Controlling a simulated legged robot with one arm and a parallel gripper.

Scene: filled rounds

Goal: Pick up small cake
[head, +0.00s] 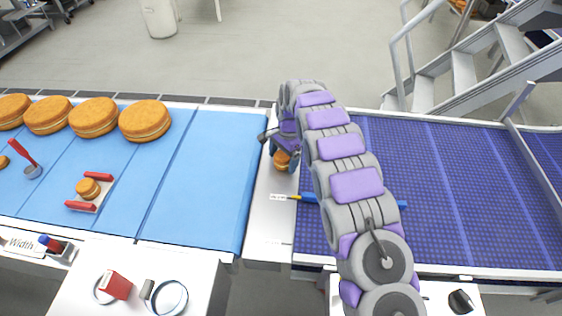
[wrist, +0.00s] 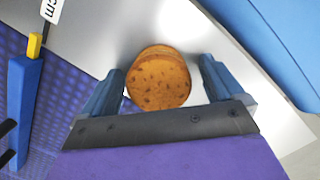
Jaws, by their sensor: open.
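A small round golden-brown cake (wrist: 160,80) sits on the pale metal strip between the two conveyors, and it also shows in the head view (head: 282,161) just below my gripper. My gripper (wrist: 158,85) is open, with one blue finger on each side of the small cake. A gap shows between the cake and the right finger; the left finger is very close to the cake, and I cannot tell if they touch. Another small cake (head: 88,188) sits on a small stand with red ends on the blue belt. My arm hides part of the strip and the purple belt in the head view.
Several large cakes (head: 145,120) line the back of the light blue belt (head: 205,180). A blue and yellow tool (head: 306,198) with a label lies across the strip's edge and the purple belt (head: 460,190). A red-handled tool (head: 28,160) stands at the left.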

